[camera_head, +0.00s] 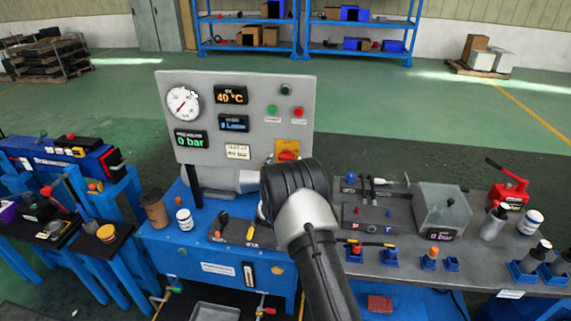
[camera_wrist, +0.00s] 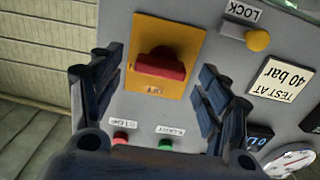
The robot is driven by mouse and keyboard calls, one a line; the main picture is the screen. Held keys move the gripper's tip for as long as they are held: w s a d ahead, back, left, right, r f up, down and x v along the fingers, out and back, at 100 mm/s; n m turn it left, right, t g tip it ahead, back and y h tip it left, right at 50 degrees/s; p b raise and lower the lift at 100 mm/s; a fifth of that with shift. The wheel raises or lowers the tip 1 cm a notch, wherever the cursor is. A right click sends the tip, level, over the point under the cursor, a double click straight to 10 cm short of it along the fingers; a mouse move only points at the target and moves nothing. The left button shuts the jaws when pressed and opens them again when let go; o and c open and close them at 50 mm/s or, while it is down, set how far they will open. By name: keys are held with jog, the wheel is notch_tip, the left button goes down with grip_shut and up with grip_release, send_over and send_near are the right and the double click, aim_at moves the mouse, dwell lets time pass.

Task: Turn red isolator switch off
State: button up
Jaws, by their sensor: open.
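The red isolator switch (camera_wrist: 162,66) is a red handle on a yellow plate (camera_wrist: 183,32), fixed to the grey panel. In the wrist view, which shows the panel upside down, the handle lies roughly crosswise. A small label sits on the plate by the handle, too blurred to read surely. My gripper (camera_wrist: 160,88) is open, with one dark finger on each side of the plate and clear space between fingers and handle. In the head view the switch (camera_head: 288,154) shows at the panel's lower right, just above my arm, which hides part of it and most of the gripper.
Near the switch are a yellow lock knob (camera_wrist: 257,40), a green button (camera_wrist: 166,144) and a red button (camera_wrist: 120,138). The panel (camera_head: 240,85) also bears a gauge (camera_head: 183,103). A blue bench (camera_head: 165,240) and a grey bench (camera_head: 465,265) with tools stand below.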

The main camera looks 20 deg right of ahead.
jog(key=shift+x, duration=0.95)
jog(key=shift+c, duration=0.6)
jog(key=c, duration=0.9)
